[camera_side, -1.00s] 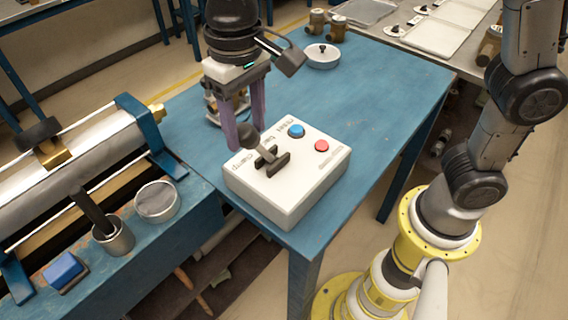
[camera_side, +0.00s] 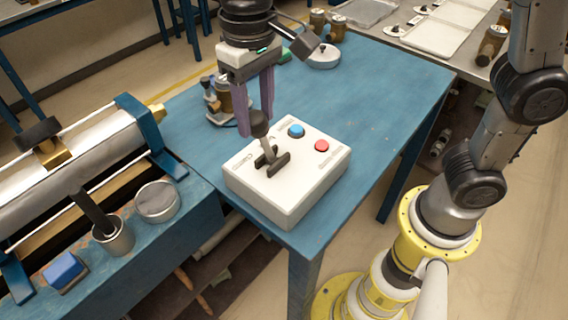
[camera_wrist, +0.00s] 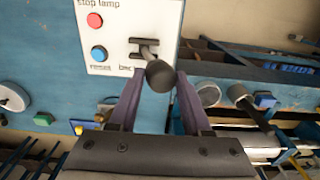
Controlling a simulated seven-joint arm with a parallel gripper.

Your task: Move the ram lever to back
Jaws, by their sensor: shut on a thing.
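The ram lever (camera_side: 266,144) is a grey stick with a dark round knob (camera_side: 260,122), rising from a slotted dark bracket on the white control box (camera_side: 306,185). In the side view it leans slightly up and left. My gripper (camera_side: 256,128) points down from above, with its purple fingers on either side of the knob and shut on it. In the wrist view, the knob (camera_wrist: 161,76) is between the fingertips (camera_wrist: 160,85) and hides part of the bracket. The box carries a blue button (camera_side: 296,131) and a red button (camera_side: 321,146).
The box sits near the front corner of the blue table (camera_side: 400,85). A bench at left holds a cylinder machine (camera_side: 70,180) and a metal cup (camera_side: 113,236).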

